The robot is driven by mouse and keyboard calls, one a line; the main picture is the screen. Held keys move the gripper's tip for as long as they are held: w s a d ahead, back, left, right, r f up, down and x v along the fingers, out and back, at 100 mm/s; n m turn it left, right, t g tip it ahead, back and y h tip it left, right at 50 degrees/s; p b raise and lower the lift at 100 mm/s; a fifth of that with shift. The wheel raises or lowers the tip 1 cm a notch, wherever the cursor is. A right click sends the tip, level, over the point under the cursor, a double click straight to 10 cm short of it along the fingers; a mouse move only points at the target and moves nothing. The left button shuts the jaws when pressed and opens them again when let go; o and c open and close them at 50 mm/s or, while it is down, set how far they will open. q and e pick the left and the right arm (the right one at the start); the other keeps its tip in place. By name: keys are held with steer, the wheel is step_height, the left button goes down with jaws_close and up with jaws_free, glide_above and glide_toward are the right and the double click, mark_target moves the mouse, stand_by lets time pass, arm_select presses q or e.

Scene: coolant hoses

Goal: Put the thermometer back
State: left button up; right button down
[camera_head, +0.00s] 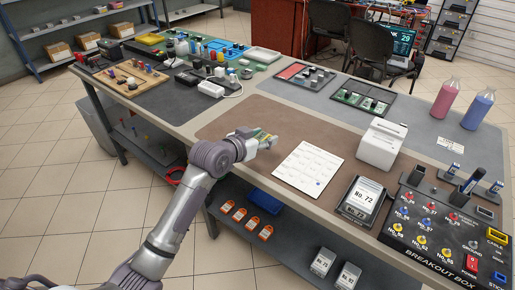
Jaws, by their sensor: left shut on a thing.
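My left gripper (268,142) hangs over the brown mat (235,122) near the table's front edge. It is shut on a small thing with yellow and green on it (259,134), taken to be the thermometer. The fingers hide much of it, and it is too small to make out clearly. It appears to be a little above the mat, left of the white printed sheet (308,168). My right gripper is not in view.
Right of the sheet stand a white printer-like device (380,143), a black unit marked No. 72 (362,200) and the breakout box (432,228). Two bottles (444,97) (478,109) stand at the back right. Trays and a wooden board (128,83) crowd the left end. The mat is mostly clear.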

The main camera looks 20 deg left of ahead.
mark_target(258, 135)
arm_select(q)
steer(key=w+a+f, duration=0.1)
steer(key=w, duration=0.1)
steer(key=w+a+f, duration=0.1)
steer(key=f, duration=0.1)
steer(key=shift+w+a, duration=0.35)
steer(key=shift+w, duration=0.05)
steer(key=shift+f+b, duration=0.35)
steer(key=shift+f, duration=1.6)
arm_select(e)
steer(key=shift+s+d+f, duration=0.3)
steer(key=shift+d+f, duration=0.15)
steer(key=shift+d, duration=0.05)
arm_select(q)
steer(key=shift+f, duration=0.1)
steer(key=o, duration=1.1)
steer(key=shift+o, duration=0.2)
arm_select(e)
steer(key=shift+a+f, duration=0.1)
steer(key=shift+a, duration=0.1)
